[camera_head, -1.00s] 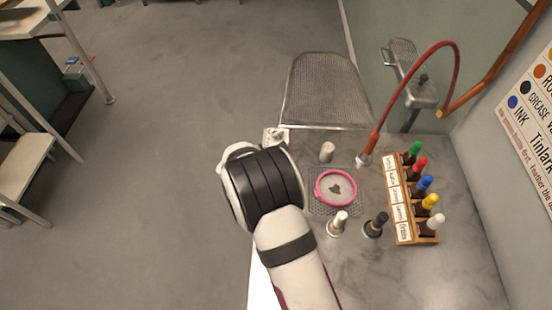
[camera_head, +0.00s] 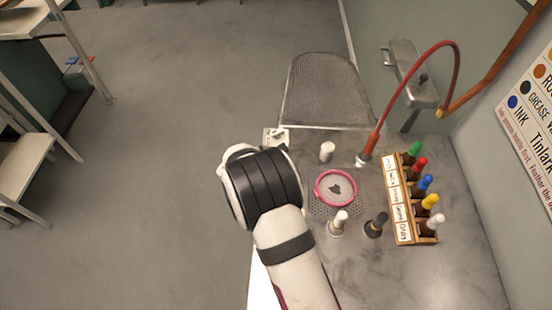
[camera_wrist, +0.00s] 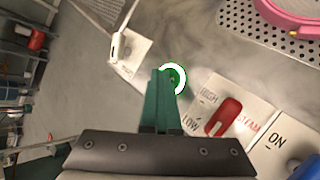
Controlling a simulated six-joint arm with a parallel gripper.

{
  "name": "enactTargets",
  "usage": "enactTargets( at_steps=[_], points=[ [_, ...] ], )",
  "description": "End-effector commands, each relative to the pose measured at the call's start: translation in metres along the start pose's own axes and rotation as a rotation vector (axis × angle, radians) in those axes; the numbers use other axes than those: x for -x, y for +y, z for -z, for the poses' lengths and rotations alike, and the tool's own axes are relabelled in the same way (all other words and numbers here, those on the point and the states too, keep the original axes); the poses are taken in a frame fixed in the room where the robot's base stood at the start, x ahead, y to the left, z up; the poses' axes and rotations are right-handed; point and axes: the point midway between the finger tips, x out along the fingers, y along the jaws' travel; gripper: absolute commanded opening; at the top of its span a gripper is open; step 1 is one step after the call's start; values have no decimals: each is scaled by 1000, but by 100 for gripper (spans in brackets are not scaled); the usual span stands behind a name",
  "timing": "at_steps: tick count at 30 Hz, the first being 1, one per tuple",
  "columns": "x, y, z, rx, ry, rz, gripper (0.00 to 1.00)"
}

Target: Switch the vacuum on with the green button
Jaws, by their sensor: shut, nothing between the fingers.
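In the wrist view the green button (camera_wrist: 176,77) shows as a small green disc inside a white ring. The tip of my gripper (camera_wrist: 163,74) overlaps its left part, so some of the button is hidden. The green fingers are together with nothing between them. I cannot tell whether the tip touches the button. In the head view my arm's wrist hides the fingers and the button.
Near the button, the wrist view shows a red knob (camera_wrist: 223,118) on a HIGH/LOW/STEAM plate, a blue part (camera_wrist: 306,168) by an ON plate, and a white switch plate (camera_wrist: 128,50).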

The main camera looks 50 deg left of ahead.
Motion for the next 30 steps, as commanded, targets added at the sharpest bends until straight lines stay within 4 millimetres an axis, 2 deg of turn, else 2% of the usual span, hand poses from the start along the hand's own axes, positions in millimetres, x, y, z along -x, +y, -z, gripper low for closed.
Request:
enactTargets(
  at_steps=[11,22,30],
  points=[
    [6,2,-4,2,1,3,0],
    [41,28,-29,0,0,1,0],
    [46,32,-33,1,0,3,0]
  ],
)
